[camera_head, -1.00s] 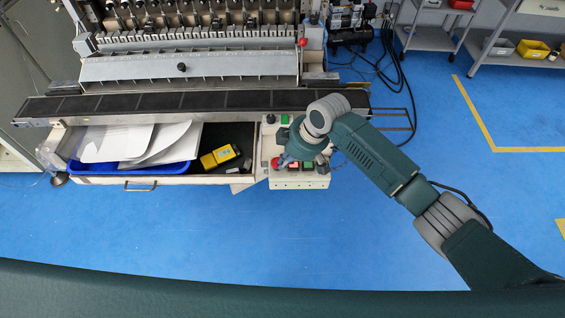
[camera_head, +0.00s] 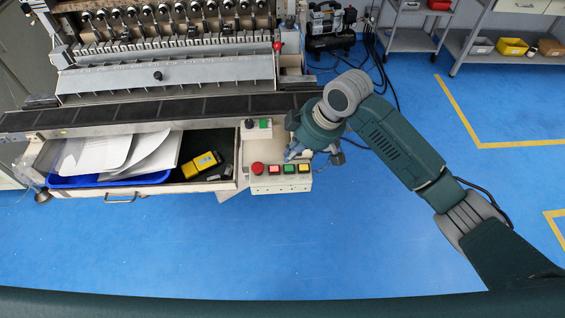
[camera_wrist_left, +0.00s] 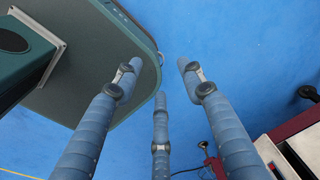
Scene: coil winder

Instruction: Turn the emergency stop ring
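The red emergency stop button (camera_head: 257,168) sits at the left end of the front of a pale control box (camera_head: 262,186), beside lit red, green and orange buttons. It is fully visible in the head view, and its ring is too small to make out. My right gripper (camera_head: 291,156) is just above and to the right of the red button, apart from it. Its fingers are small and partly hidden by the wrist, so their opening cannot be told. My left gripper (camera_wrist_left: 168,75) shows in the left wrist view with its fingers spread and nothing between them.
The winding machine (camera_head: 165,75) stands behind the box. Left of the box is an open drawer (camera_head: 210,186) with papers (camera_head: 105,152), a blue tray (camera_head: 110,183) and a yellow device (camera_head: 201,164). Blue floor is free in front. Shelves stand at the back right.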

